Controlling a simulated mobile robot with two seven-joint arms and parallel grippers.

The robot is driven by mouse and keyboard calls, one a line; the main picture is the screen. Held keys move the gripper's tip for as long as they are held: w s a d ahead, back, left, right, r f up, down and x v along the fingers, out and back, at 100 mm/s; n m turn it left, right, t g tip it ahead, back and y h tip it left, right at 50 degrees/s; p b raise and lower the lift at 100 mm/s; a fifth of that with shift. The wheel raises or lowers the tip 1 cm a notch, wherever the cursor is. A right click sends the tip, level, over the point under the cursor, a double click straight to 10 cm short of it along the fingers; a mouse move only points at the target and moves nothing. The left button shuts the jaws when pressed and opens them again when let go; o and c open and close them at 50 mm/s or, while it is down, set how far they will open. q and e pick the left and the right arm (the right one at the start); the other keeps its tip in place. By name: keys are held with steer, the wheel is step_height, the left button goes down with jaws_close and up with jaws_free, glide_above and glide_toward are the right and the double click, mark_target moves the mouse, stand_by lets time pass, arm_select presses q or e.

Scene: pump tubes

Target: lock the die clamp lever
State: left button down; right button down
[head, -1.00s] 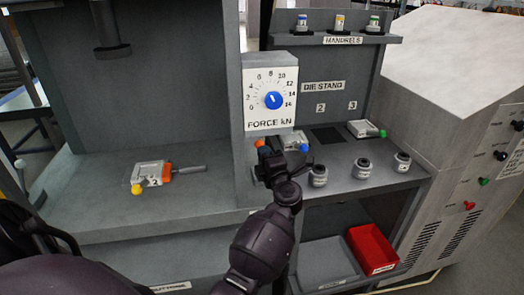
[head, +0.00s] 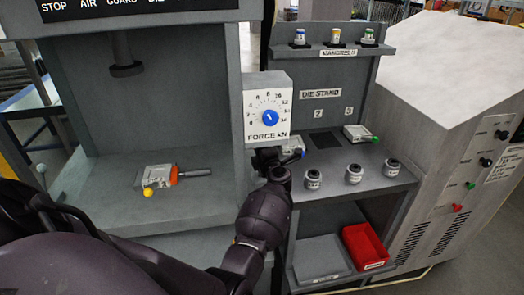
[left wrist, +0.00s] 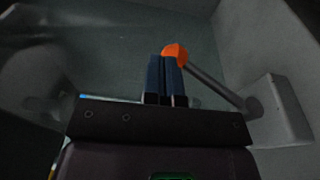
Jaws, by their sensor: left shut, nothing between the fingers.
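A lever with an orange ball knob (left wrist: 175,54) shows in the left wrist view; its grey rod (left wrist: 215,85) runs down right to a pale grey block (left wrist: 280,112). My left gripper (left wrist: 164,60) is shut and empty, its dark blue fingertips right beside the knob; I cannot tell whether they touch. In the head view my left gripper (head: 266,155) is just below the force dial, and the knob there is hidden behind it. A grey die (head: 154,177) with a yellow ball and an orange part lies on the press bed. My right gripper is not in view.
The force dial box (head: 268,85) hangs directly above the gripper. The die stand shelf to its right holds a die with a green knob (head: 361,133) and several small cylinders, one at the front (head: 354,174). A red bin (head: 365,246) stands below.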

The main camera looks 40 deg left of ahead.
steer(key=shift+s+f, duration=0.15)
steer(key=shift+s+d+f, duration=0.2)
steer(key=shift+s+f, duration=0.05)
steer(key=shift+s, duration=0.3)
